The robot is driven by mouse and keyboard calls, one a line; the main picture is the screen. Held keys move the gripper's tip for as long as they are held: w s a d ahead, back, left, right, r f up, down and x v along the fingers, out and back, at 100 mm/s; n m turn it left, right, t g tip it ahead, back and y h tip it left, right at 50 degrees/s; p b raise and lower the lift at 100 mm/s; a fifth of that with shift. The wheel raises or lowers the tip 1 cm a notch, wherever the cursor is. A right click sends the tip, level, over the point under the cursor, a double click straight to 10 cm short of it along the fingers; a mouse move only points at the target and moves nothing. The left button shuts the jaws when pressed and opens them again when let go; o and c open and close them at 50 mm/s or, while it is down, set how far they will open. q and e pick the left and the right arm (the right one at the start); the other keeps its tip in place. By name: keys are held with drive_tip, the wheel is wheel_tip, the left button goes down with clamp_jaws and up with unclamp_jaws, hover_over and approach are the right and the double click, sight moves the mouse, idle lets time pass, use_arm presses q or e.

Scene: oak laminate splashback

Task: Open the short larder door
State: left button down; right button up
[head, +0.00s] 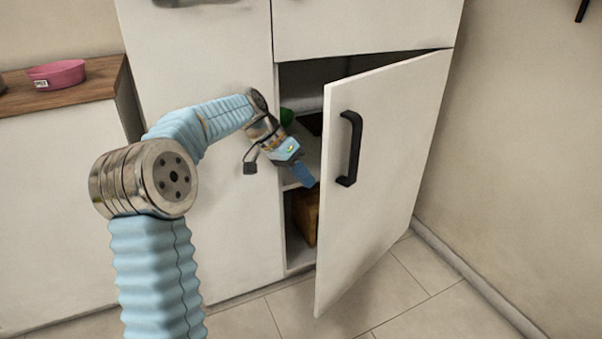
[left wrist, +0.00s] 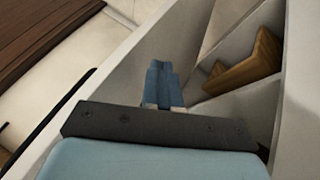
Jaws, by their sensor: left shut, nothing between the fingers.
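The short larder door (head: 385,160) is a white panel hinged at its right side. It stands partly open, swung out from the cabinet. Its black bar handle (head: 349,148) is on the outer face near the free edge, with nothing holding it. My left gripper (head: 304,180) is shut and empty. It is at the opening, on the inner side of the door's free edge and apart from the handle. In the left wrist view the blue fingers (left wrist: 162,80) are together, with pale panels around them. I cannot tell whether they touch the door. My right gripper is not in view.
Inside the cabinet are a shelf (head: 308,150), a green item (head: 286,116) and a brown wooden item (head: 306,215), which also shows in the left wrist view (left wrist: 245,65). A pink bowl (head: 57,74) sits on the wooden counter (head: 75,92). A wall stands at right. Tiled floor before the door is clear.

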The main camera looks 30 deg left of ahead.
use_arm(q)
drive_tip(key=x, duration=0.5)
drive_tip(key=shift+w+d+f+b, duration=0.1)
drive_tip(key=shift+d+f+b, duration=0.05)
drive_tip(key=shift+f+b, duration=0.15)
drive_tip(key=shift+d, duration=0.1)
